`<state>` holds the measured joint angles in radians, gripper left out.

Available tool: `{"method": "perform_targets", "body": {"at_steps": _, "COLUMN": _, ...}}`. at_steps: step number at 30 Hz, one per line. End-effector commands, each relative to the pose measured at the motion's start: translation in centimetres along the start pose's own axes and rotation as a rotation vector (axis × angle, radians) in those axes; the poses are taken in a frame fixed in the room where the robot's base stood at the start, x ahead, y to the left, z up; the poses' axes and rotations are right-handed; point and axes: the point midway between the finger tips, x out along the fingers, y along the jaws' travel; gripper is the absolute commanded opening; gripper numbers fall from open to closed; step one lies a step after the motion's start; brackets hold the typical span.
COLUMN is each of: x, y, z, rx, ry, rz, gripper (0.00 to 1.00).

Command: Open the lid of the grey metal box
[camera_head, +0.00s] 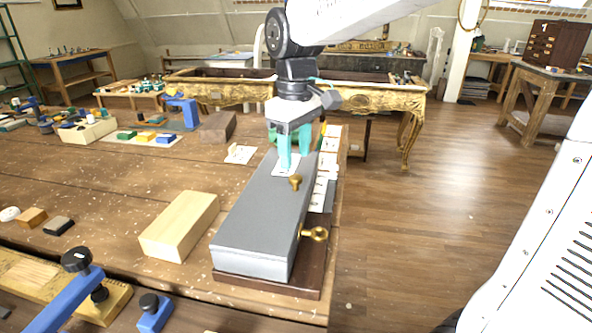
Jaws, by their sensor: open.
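The grey metal box (259,222) is long and lies on a dark brown wooden base (268,286) at the right edge of the workbench. Its flat grey top looks closed. A small brass knob (295,182) stands on the top, and a brass key-like handle (316,234) sticks out from the right side. My gripper (292,166) points down over the far part of the box, with its teal fingers behind the knob. It is open and holds nothing I can see. Whether the fingertips touch the top, I cannot tell.
A pale wood block (180,226) lies close to the left of the box. Blue clamps (72,300) stand at the front left. Paper cards (330,150) lie beyond the box. A gilt console (222,93) stands behind. The floor to the right is clear.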

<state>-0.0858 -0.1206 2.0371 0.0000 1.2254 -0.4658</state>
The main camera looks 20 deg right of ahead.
Motion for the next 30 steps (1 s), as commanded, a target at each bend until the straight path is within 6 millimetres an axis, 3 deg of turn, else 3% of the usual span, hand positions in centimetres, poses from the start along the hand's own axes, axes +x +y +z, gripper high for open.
{"method": "perform_targets", "body": {"at_steps": 3, "x": 2.1, "y": 0.0, "z": 0.1, "rx": 0.001, "ry": -0.003, "rz": -0.001, "gripper": 0.49}}
{"method": "perform_targets", "body": {"at_steps": 9, "x": 4.4, "y": 0.0, "z": 0.0, "rx": 0.002, "ry": -0.001, "rz": 0.0, "gripper": 0.49}}
{"method": "perform_targets", "body": {"at_steps": 20, "x": 5.0, "y": 0.0, "z": 0.0, "rx": 0.001, "ry": 0.0, "rz": 0.0, "gripper": 0.49}}
{"method": "perform_targets", "body": {"at_steps": 25, "x": 5.0, "y": -0.1, "z": 0.0, "rx": 0.001, "ry": 0.0, "rz": 0.0, "gripper": 0.01}}
{"method": "perform_targets", "body": {"at_steps": 30, "x": 5.0, "y": 0.0, "z": 0.0, "rx": 0.003, "ry": -0.002, "rz": 0.001, "gripper": 0.0}}
